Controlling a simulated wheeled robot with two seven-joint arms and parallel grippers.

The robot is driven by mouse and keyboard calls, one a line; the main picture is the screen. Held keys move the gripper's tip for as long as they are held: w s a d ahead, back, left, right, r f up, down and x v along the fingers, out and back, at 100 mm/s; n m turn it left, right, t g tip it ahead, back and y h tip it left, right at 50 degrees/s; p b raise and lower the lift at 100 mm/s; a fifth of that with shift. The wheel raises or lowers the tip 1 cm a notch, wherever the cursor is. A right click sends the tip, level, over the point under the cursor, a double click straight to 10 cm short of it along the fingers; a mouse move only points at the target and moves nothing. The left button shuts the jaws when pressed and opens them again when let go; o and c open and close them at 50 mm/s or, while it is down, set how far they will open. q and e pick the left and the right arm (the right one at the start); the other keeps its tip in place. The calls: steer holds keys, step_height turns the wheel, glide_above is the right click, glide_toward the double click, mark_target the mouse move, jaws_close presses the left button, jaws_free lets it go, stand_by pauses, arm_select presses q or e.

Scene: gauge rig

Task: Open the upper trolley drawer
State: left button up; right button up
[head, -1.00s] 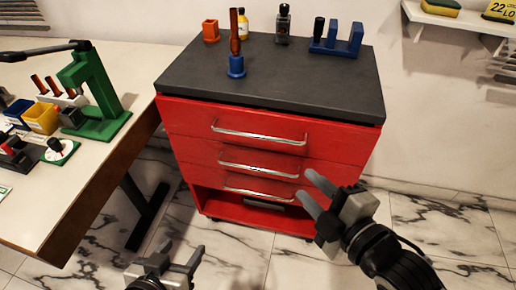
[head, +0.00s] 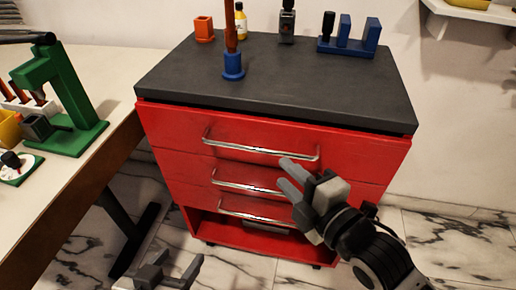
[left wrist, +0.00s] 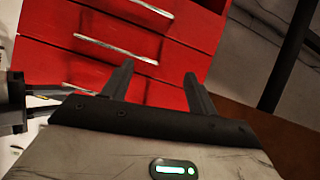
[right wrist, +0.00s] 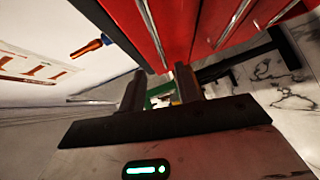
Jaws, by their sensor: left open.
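The red trolley (head: 160,125) stands ahead under a dark grey top. Its upper drawer (head: 345,143) looks shut and has a silver bar handle (head: 250,150) across its front. My right gripper (head: 283,173) is open and empty; in the head view its fingertips overlap the area just below the right part of that handle. I cannot tell whether they touch the trolley. In the right wrist view the open fingers (right wrist: 160,85) show below the red fronts. My left gripper (head: 178,262) is open and low in front of the trolley; its fingers (left wrist: 157,80) also show in the left wrist view.
Two more handles (head: 245,186) sit lower on the trolley, above an open bottom shelf. A blue holder (head: 233,66), an orange cup (head: 204,29) and a blue rack (head: 345,46) stand on top. A table (head: 60,190) with a green stand (head: 62,100) is at left.

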mark_target(258, 150)
steer(key=b+x, duration=0.1)
steer(key=x, duration=0.8)
steer(key=shift+w+a, duration=0.1)
steer(key=shift+w, duration=0.2)
steer(key=shift+w+a+f, duration=0.1)
steer(key=shift+w+a, duration=0.15)
steer(key=shift+w, duration=0.15)
arm_select(q)
steer(key=shift+w+d+f, duration=0.1)
steer(key=shift+w+f, duration=0.05)
steer(key=shift+f, duration=0.45)
steer(key=shift+w+d+f, duration=0.1)
steer(key=shift+w+f, duration=0.05)
steer(key=shift+f, duration=0.45)
steer(key=shift+r, duration=0.1)
arm_select(e)
jaws_close()
